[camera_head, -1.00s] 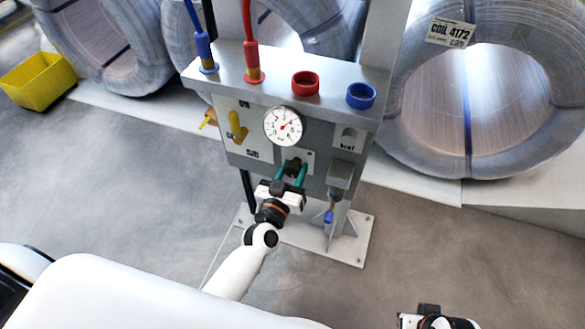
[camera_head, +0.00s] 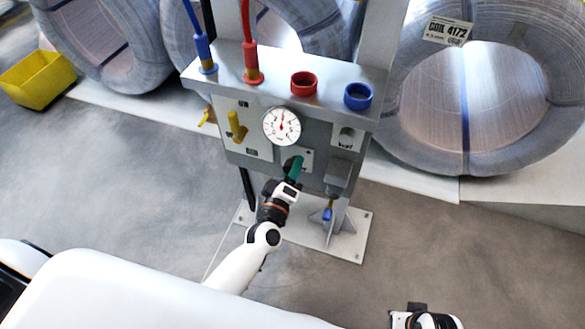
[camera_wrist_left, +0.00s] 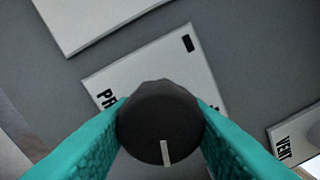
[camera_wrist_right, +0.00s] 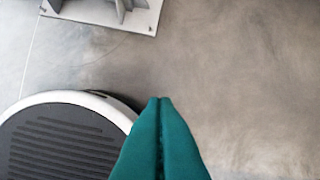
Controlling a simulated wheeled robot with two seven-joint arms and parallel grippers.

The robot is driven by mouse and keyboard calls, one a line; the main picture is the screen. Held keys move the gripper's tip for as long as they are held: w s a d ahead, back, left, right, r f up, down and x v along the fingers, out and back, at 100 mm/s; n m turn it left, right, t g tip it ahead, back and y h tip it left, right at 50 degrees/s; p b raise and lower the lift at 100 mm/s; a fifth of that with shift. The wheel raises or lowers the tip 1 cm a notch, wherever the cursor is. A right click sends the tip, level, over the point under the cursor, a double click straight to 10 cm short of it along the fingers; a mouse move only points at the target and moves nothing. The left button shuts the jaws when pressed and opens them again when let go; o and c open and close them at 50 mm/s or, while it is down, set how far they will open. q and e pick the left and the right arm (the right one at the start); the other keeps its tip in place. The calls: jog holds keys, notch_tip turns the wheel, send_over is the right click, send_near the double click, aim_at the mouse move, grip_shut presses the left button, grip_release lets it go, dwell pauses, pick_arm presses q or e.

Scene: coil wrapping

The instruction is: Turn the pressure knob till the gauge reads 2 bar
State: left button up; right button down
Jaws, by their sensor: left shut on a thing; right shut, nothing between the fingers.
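The pressure gauge (camera_head: 281,126) is a round white dial on the front of the grey panel. Its red needle points about straight up; the numbers are too small to read. The black pressure knob shows in the left wrist view (camera_wrist_left: 160,122), with a pale marker line on its face. My left gripper (camera_head: 295,166) has its green fingers shut on the knob, one on each side. In the head view the fingers mostly hide the knob. My right gripper (camera_wrist_right: 160,102) is shut and empty, over bare floor.
A yellow lever (camera_head: 236,127) is left of the gauge. A small knob (camera_head: 346,138) is to its right. A red ring (camera_head: 304,83) and a blue ring (camera_head: 358,96) sit on top beside hose fittings. Wire coils (camera_head: 470,90) stand behind. The floor in front is clear.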

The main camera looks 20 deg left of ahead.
pick_arm(q)
jog(key=shift+n, duration=1.7)
pick_arm(e)
jog(key=shift+w+r, duration=0.1)
jog(key=shift+r, duration=0.4)
pick_arm(q)
jog(key=o, duration=1)
jog(key=shift+c, duration=0.2)
jog(key=s, duration=1.2)
jog(key=shift+a+f+p, duration=0.15)
jog(key=shift+a+p, duration=0.05)
jog(key=shift+p, duration=0.1)
pick_arm(e)
notch_tip(320, 180, down, 3)
jog(key=shift+r, duration=0.1)
